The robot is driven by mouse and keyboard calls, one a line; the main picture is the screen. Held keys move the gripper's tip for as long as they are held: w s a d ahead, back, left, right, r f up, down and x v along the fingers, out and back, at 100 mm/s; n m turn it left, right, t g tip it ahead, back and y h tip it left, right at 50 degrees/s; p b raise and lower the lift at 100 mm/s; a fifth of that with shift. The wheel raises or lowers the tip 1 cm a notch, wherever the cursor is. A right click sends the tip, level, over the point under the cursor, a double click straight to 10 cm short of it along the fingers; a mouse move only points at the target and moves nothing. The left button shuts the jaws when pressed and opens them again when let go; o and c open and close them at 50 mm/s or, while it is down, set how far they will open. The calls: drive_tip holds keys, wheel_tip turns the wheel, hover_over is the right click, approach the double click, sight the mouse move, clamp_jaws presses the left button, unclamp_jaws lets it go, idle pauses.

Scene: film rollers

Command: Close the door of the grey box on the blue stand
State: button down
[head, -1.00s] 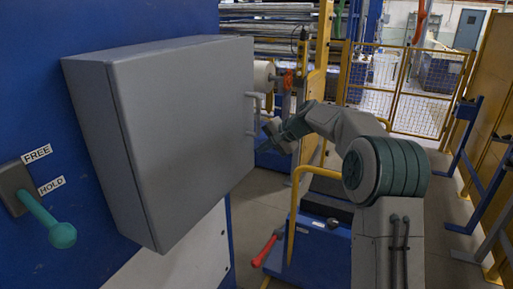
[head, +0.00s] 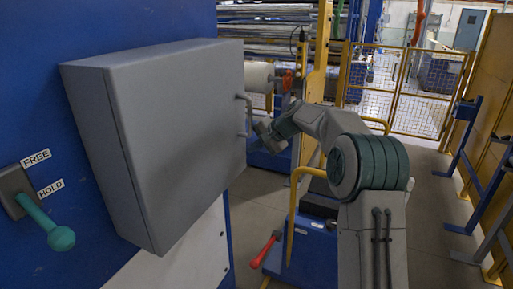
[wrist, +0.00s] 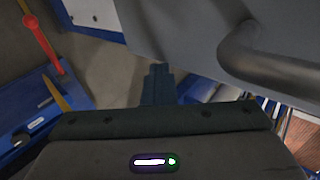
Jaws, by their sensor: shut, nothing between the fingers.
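The grey box (head: 92,110) is mounted on the blue stand (head: 35,110). Its large grey door (head: 175,130) faces me, with a bar handle (head: 246,115) near its right edge. In the head view I cannot tell whether a gap remains behind the door's free edge. My gripper (head: 260,132) is shut and empty, just right of the handle, at the door's free edge. In the wrist view the closed fingers (wrist: 157,85) are beside the door's grey surface (wrist: 190,30), with the handle (wrist: 275,68) to their right. Contact with the door is unclear.
A teal-knobbed lever (head: 60,238) sits by FREE and HOLD labels at the left. A blue unit (head: 305,250) with a red lever (head: 264,248) and yellow rail (head: 293,205) stands below my arm.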

drive_tip(key=d+f+b+v, duration=0.2)
drive_tip(key=v, duration=1.1)
drive_tip(key=s+d+f+n+h, duration=0.1)
drive_tip(key=s+f, duration=0.3)
drive_tip(key=s, duration=0.9)
drive_tip(key=s+f+n+g+h, duration=0.1)
drive_tip(key=s+f+n+h, duration=0.2)
drive_tip(key=s, duration=1)
drive_tip(key=s+d+f+n+g+h, duration=0.1)
drive_tip(key=s+f+n+h, duration=0.1)
drive_tip(key=s+f, duration=0.5)
drive_tip(key=s+h, duration=0.1)
drive_tip(key=s, duration=0.5)
drive_tip(key=shift+s+d+f+n+h, duration=0.2)
drive_tip(key=shift+s+d+n+h, duration=0.1)
drive_tip(key=shift+d+h, duration=0.1)
